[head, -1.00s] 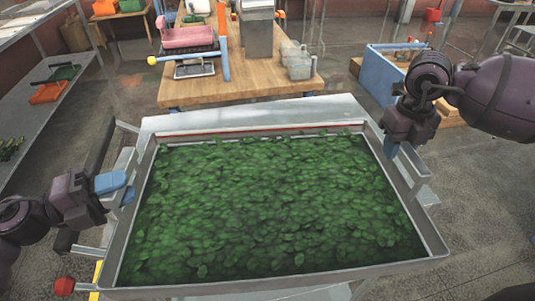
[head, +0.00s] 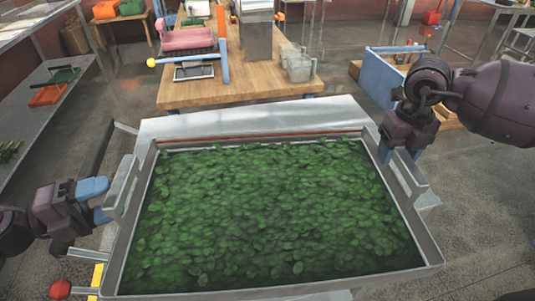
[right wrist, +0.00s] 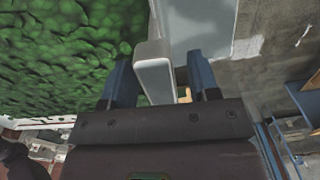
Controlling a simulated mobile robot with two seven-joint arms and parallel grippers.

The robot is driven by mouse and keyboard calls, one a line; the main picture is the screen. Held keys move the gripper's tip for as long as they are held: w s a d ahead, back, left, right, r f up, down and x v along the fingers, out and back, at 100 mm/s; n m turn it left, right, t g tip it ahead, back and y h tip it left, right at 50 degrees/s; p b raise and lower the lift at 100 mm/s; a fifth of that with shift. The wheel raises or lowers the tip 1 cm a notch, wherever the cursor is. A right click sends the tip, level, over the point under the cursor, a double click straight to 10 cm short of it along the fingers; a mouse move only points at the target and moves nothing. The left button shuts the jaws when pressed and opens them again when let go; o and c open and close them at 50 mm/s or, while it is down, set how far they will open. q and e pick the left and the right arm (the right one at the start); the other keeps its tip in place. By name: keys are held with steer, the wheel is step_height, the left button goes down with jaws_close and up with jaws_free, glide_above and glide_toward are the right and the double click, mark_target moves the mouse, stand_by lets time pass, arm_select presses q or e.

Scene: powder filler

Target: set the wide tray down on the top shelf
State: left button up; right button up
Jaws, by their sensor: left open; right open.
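The wide tray (head: 432,256), a grey metal tray full of green leaves, fills the lower middle of the head view. It has an upright handle plate on its left (head: 121,188) and right (head: 404,175) sides. My left gripper (head: 98,201) is open and empty, just left of the left handle and apart from it. My right gripper (head: 402,158) is open at the right handle. In the right wrist view, its blue fingers straddle the handle (right wrist: 155,72), with a gap on the right side. The shelf surface under the tray is mostly hidden.
A bare metal sheet (head: 250,115) lies beyond the tray's far edge. Metal rails with a red knob (head: 60,289) and a yellow part (head: 97,278) show at lower left. A wooden table (head: 245,92) with equipment stands behind. A grey shelf (head: 55,105) is at left.

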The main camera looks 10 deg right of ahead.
arm_select(q)
steer(key=v, duration=0.9)
steer(key=shift+a, duration=0.3)
arm_select(e)
steer(key=shift+r, duration=0.1)
step_height(320, 180, up, 12)
steer(key=shift+w, duration=0.15)
arm_select(q)
steer(key=shift+s, duration=0.1)
